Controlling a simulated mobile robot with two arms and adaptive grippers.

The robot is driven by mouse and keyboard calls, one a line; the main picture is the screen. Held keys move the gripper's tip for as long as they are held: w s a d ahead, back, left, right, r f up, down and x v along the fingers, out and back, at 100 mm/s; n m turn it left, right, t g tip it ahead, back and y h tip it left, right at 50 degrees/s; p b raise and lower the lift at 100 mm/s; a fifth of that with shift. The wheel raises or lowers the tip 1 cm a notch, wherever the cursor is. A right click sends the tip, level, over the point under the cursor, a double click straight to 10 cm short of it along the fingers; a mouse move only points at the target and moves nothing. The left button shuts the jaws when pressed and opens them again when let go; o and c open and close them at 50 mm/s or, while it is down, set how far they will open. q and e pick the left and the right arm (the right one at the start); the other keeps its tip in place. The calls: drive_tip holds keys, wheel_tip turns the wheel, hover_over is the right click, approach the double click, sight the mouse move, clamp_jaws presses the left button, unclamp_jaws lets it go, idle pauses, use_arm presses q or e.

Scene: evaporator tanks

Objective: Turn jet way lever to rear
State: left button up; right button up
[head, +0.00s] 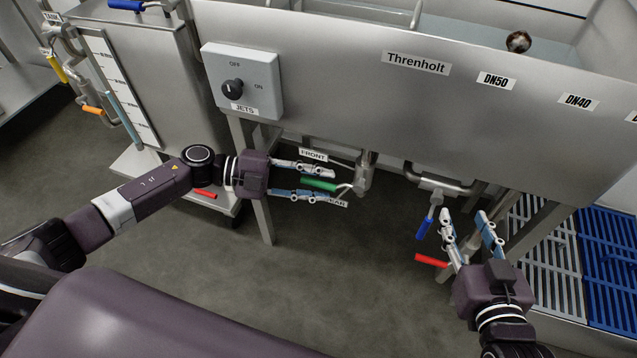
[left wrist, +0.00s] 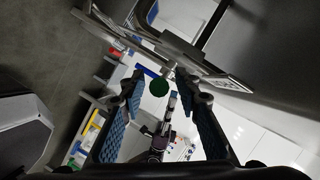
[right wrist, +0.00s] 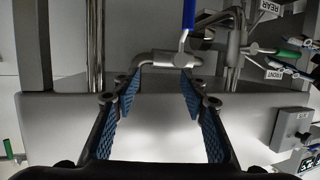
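The jet way lever has a green handle (head: 319,185) below the steel tank, on a valve (head: 363,178) between a FRONT label (head: 313,155) and a partly hidden REAR label (head: 338,203). My left gripper (head: 318,184) is open with one finger on each side of the green handle; I see no clear contact. In the left wrist view the handle's round green end (left wrist: 159,87) shows between the fingers. My right gripper (head: 462,225) is open and empty, near a blue-handled valve (head: 424,227). In the right wrist view the green handle (right wrist: 287,55) shows at the right.
The tank wall (head: 330,75) overhangs the levers. A JETS switch box (head: 240,82) hangs on its left. A red handle (head: 431,260) lies near my right gripper. Steel legs (head: 262,215) and blue grates (head: 606,250) stand nearby. The floor between my arms is clear.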

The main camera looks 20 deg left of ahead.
use_arm(q)
clamp_jaws()
idle(0.4)
drive_tip(key=shift+f, duration=0.1)
